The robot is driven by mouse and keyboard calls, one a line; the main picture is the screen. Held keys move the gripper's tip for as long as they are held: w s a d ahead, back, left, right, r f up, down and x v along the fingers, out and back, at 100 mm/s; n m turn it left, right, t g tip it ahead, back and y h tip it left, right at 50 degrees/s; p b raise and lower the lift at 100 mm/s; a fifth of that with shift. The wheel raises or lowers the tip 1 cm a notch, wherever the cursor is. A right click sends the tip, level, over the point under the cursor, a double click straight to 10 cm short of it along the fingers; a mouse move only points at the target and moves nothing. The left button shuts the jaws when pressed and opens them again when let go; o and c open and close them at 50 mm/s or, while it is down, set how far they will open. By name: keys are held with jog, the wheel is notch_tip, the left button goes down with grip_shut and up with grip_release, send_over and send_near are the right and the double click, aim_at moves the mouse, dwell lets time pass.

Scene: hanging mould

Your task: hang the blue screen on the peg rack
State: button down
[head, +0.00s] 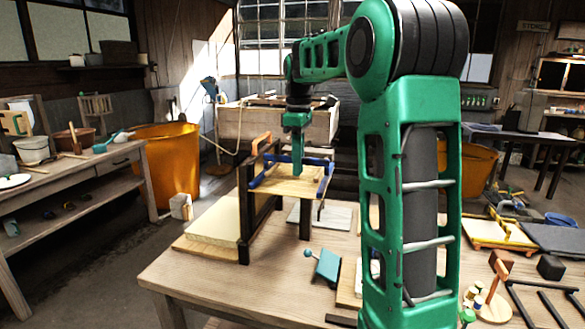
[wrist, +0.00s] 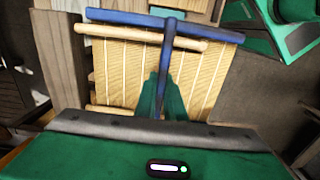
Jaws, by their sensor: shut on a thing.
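The blue screen (wrist: 205,33) has blue bars and a pale ribbed panel. In the head view its blue edge (head: 305,160) shows around a light, flat-lying face. My gripper (head: 298,172) points down over it. In the wrist view my gripper (wrist: 160,98) is shut on the screen's blue middle bar, which runs away from the fingers to a blue cross bar. The peg rack (head: 245,222), with dark posts, stands on the table around and below the screen. A pale wooden peg (wrist: 140,34) crosses near the blue cross bar. I cannot tell whether screen and pegs touch.
A pale board (head: 210,235) lies at the rack's left foot. A teal block (head: 327,265) and a grey-white plate (head: 325,216) lie on the wooden table (head: 225,285). My arm hides part of the table's middle. Small tools and a yellow frame (head: 500,232) are at the right.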

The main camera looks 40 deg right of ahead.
jog(key=shift+f, duration=0.6)
dwell(0.9)
jog(key=c, duration=1.8)
grip_release()
jog(key=shift+d, duration=0.1)
jog(key=shift+o, duration=0.2)
jog(key=shift+w+r, duration=0.1)
notch_tip(320, 180, up, 10)
jog(key=shift+r, duration=0.25)
